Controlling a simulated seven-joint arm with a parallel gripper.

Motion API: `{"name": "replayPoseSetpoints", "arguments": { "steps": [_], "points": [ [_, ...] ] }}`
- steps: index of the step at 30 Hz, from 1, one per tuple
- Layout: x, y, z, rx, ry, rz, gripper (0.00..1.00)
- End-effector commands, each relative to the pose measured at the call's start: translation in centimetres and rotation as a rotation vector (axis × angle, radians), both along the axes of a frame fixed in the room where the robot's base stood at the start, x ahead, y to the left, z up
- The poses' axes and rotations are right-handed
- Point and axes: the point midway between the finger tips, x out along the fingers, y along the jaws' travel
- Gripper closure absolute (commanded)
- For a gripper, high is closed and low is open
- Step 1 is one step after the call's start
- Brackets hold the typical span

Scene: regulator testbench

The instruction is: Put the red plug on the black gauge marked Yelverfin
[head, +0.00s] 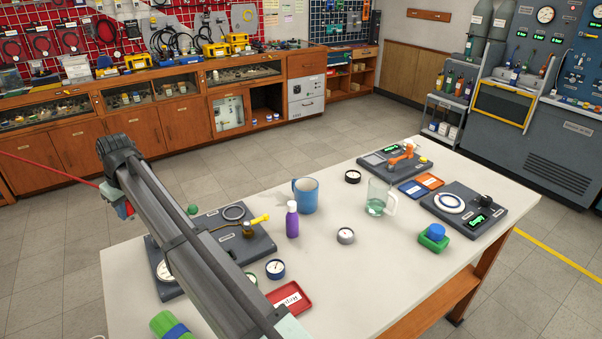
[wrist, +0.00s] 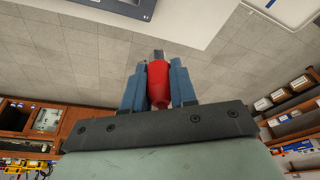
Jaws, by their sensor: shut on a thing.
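My gripper (wrist: 158,90) is shut on the red plug (wrist: 158,82) in the wrist view. The plug is held between two blue fingers, with a grey metal tip beyond them. In the head view the gripper end is at the left, over the floor beside the table, and a bit of red (head: 121,207) shows there. A small black-rimmed gauge (head: 352,177) lies on the table near the far edge, well apart from my gripper. No name on it is readable, so I cannot tell whether it is the Yelverfin one.
The table (head: 380,285) also holds a grey gauge (head: 346,236), a dark blue gauge (head: 275,268), a purple bottle (head: 292,221), a blue mug (head: 306,197), a glass mug (head: 376,199) and a red tray (head: 290,310). Dark panels stand at both ends. The front middle is clear.

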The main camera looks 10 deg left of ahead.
Motion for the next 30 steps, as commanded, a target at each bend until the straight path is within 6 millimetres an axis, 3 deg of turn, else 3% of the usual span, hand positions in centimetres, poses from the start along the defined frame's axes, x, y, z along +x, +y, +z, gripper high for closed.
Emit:
{"name": "replayPoseSetpoints", "arguments": {
  "steps": [3, 12, 20, 30],
  "points": [
    [4.5, -2.9, 0.1, 0.001, 0.0, -0.059, 1.0],
    [14.4, -10.7, 0.3, 0.001, 0.0, -0.199, 1.0],
    [22.2, -18.4, 0.5, 0.001, -0.001, -0.32, 1.0],
    [31.2, -29.6, 1.0, 0.002, -0.001, -0.478, 1.0]
  ]
}}
